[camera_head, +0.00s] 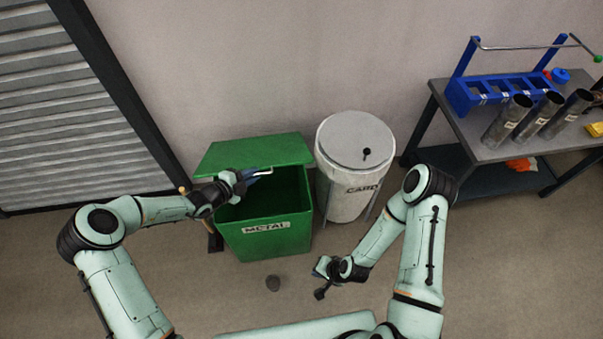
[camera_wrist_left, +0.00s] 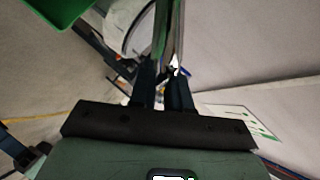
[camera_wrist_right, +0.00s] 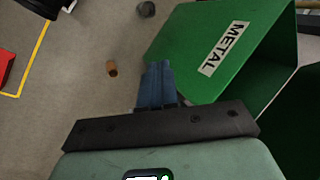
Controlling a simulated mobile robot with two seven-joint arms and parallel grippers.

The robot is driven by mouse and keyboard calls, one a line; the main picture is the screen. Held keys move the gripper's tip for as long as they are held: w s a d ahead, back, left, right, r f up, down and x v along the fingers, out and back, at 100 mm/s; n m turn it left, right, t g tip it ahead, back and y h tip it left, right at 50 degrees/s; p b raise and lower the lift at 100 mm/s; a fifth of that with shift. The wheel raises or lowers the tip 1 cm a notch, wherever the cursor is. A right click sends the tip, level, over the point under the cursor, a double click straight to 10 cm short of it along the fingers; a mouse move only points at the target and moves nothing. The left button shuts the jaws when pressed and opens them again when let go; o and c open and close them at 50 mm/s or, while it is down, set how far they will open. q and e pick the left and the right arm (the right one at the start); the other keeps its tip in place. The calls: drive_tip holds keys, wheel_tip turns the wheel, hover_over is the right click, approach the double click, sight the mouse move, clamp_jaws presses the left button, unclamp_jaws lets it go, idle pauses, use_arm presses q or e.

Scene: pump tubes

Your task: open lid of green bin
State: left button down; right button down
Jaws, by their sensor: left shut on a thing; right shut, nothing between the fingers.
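The green bin (camera_head: 262,243), labelled METAL, stands on the floor with its dark inside showing. Its green lid (camera_head: 256,151) is tilted up at the back, and a light handle shows at its front edge. My left gripper (camera_head: 257,176) is shut at that front edge, on the handle part of the lid. In the left wrist view my left fingers (camera_wrist_left: 166,68) close on a narrow strip, with the lid seen nearly edge-on; the exact grip is unclear. My right gripper (camera_head: 322,277) is shut and empty, low in front of the bin. The bin (camera_wrist_right: 205,62) also shows beyond my right fingers (camera_wrist_right: 158,72).
A round grey-white bin (camera_head: 345,190) labelled CARD stands close on the right. A table (camera_head: 480,150) with metal tubes (camera_head: 508,120) and a blue rack (camera_head: 490,92) is further right. A shutter (camera_head: 45,105) is at left.

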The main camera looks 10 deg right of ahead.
drive_tip(key=w+a+r+m+t+y, duration=0.15)
drive_tip(key=w+a+m+t, duration=0.25)
drive_tip(key=w+m+t, duration=0.7)
drive_tip(key=w+d+r+m+t+h, duration=0.5)
drive_tip(key=w+r+m+t+h, duration=0.15)
drive_tip(key=m, duration=1.05)
drive_tip(key=r+x, duration=0.2)
drive_tip(key=x, duration=1)
drive_tip(key=shift+a+r+y, duration=0.3)
drive_tip(key=shift+r, duration=0.1)
drive_tip(key=shift+w+g, duration=0.1)
drive_tip(key=shift+g, duration=0.15)
